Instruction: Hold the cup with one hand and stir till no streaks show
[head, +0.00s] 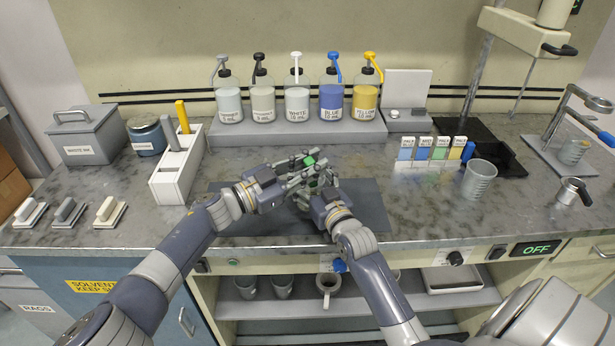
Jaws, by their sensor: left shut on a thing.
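My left gripper (291,180) reaches in over the dark mat (372,208) at the middle of the bench. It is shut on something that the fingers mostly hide. My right gripper (318,183) is right beside it, its fingers overlapping the left ones in the picture. I cannot tell whether it is open or shut. Small green patches show among the fingers; I cannot tell what they belong to. No cup or stirrer can be made out clearly between the hands, so any streaks are hidden. A clear empty-looking cup (480,179) stands apart at the right.
Pump bottles (297,104) line a grey riser at the back. A white holder (177,170) with yellow and grey handles stands left. Colour cards (422,149), a clamp stand (474,75) and a metal pot (573,191) are at the right. Cups (328,285) sit on the shelf below.

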